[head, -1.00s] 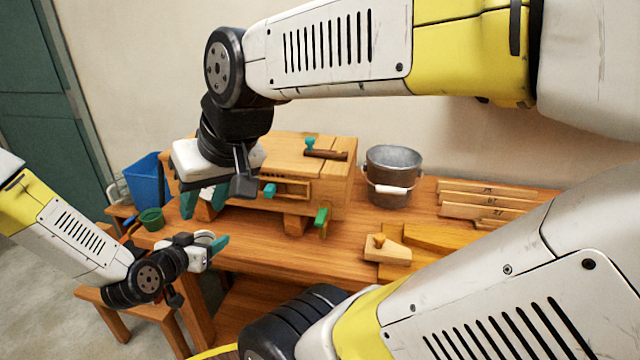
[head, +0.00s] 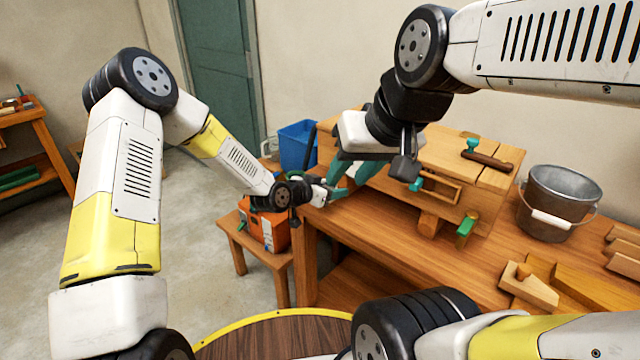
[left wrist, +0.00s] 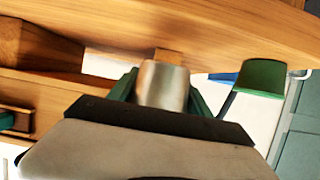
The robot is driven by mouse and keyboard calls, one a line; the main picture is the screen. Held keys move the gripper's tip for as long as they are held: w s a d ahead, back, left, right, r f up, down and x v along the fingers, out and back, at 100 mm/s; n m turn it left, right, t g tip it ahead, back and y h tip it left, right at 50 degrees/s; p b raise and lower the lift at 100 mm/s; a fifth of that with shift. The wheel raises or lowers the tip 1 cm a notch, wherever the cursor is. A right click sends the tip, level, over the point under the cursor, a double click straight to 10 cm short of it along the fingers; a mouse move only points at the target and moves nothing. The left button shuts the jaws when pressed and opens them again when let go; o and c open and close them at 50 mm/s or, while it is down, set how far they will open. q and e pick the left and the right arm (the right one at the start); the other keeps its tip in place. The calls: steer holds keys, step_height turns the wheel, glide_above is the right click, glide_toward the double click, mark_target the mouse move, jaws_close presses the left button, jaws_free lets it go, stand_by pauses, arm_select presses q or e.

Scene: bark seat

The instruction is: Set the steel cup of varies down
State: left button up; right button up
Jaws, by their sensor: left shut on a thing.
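The steel cup (left wrist: 163,85) is between the green fingers of my left gripper (left wrist: 165,88) in the left wrist view. The gripper is shut on it. In the head view my left gripper (head: 328,194) is over the left end of the wooden workbench (head: 385,236), where the cup is too small and covered to make out. I cannot tell whether the cup touches the bench.
A wooden vise block (head: 445,175) and a metal bucket (head: 560,195) stand on the bench. A blue bin (head: 298,143) is behind its left end; an orange toolbox (head: 268,228) sits on a stool.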

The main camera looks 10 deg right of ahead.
arm_select(q)
steer(key=shift+w+d, duration=0.1)
steer(key=shift+w, duration=0.95)
steer(key=shift+f, duration=1.8)
steer(key=shift+f, duration=0.15)
steer(key=o, duration=1.5)
